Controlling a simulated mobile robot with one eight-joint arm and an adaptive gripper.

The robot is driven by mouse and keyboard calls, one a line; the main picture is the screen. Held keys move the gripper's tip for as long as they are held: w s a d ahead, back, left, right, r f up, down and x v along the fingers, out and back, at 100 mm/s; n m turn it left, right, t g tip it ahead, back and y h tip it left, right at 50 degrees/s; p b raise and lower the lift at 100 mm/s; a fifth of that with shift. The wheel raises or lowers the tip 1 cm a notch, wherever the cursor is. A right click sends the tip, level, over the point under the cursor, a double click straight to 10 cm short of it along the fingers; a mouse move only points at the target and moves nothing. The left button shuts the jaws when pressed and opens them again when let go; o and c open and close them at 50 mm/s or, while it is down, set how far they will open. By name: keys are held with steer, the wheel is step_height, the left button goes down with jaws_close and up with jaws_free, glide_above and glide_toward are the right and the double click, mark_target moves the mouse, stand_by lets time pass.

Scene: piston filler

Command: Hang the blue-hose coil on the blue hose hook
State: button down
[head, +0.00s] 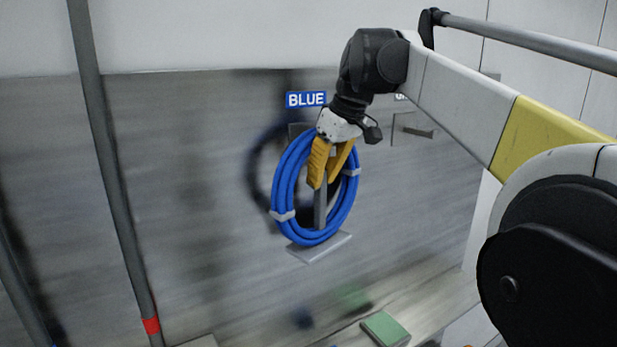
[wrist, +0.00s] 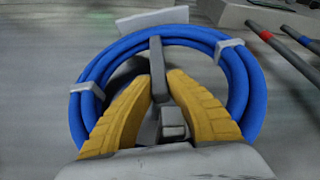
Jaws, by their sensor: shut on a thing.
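The blue-hose coil (head: 281,182) hangs upright in the head view, bound with light-grey bands. My gripper (head: 325,182) reaches into its ring from above. In the wrist view, the yellow fingers (wrist: 160,92) are shut around a grey bar inside the coil (wrist: 252,80). The bar runs down to a flat grey plate (head: 318,247) at the coil's lower edge. The BLUE label (head: 306,99) is on the wall just above the coil. The blue hose hook is mostly hidden behind the coil and gripper; I cannot tell whether the coil touches it.
A grey bracket (head: 415,131) under a partly hidden label is to the right. A grey pole (head: 112,190) with a red band stands at the left. A green block (head: 385,328) lies low down.

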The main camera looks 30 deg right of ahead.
mark_target(333, 147)
stand_by(0.4)
steer(key=c, duration=1.4)
jaws_free()
steer(key=shift+s, duration=0.1)
steer(key=v, duration=1.2)
